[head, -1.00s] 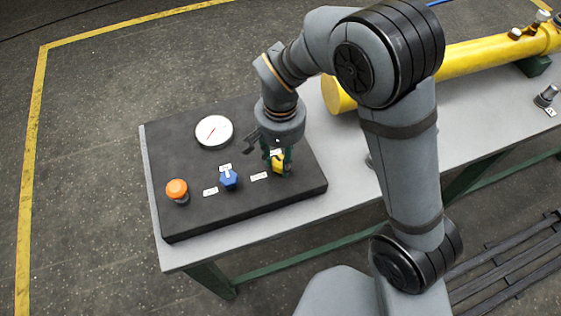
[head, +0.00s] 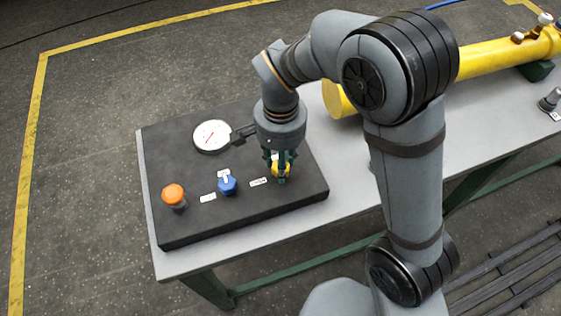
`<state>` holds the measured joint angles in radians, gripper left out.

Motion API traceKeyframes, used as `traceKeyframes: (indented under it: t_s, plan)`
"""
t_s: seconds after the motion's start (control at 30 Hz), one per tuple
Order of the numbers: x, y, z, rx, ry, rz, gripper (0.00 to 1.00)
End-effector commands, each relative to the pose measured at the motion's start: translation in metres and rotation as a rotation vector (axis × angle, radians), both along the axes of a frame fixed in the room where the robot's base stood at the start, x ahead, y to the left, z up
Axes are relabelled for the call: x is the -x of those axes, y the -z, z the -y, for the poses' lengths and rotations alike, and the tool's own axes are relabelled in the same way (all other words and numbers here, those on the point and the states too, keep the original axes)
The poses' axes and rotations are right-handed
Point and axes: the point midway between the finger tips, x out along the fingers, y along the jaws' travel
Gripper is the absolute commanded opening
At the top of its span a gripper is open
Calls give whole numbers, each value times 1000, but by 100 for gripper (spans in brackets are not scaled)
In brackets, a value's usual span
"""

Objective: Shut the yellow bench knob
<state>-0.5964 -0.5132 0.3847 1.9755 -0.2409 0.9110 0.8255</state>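The yellow bench knob (head: 277,170) stands at the right part of the black panel (head: 240,215) on the bench. My gripper (head: 279,173) points down over it, with its green fingers closed around the knob. The fingers hide part of the knob, so its exact angle is hard to tell. A small white label (head: 258,182) lies just left of the knob.
A blue knob (head: 228,187) and an orange button (head: 174,195) stand to the left on the panel. A round white gauge (head: 211,135) with a red needle is behind them. A yellow boom tube (head: 490,55) lies on the grey bench (head: 350,195) at right.

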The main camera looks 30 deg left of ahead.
Motion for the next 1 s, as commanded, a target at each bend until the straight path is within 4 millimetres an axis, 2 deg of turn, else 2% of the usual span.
traceKeyframes:
  t_s: [0.1,0.13,0.43,0.77,0.87,1.0]
  plan:
    - [0,0,-1,-2,3,0,9]
    - [0,0,-1,-2,3,0,35]
    - [0,0,0,-1,1,0,53]
    - [0,-2,0,-1,0,0,54]
    - [-1,-12,-1,-3,-1,2,54]
    - [-1,-38,-2,-7,0,4,54]
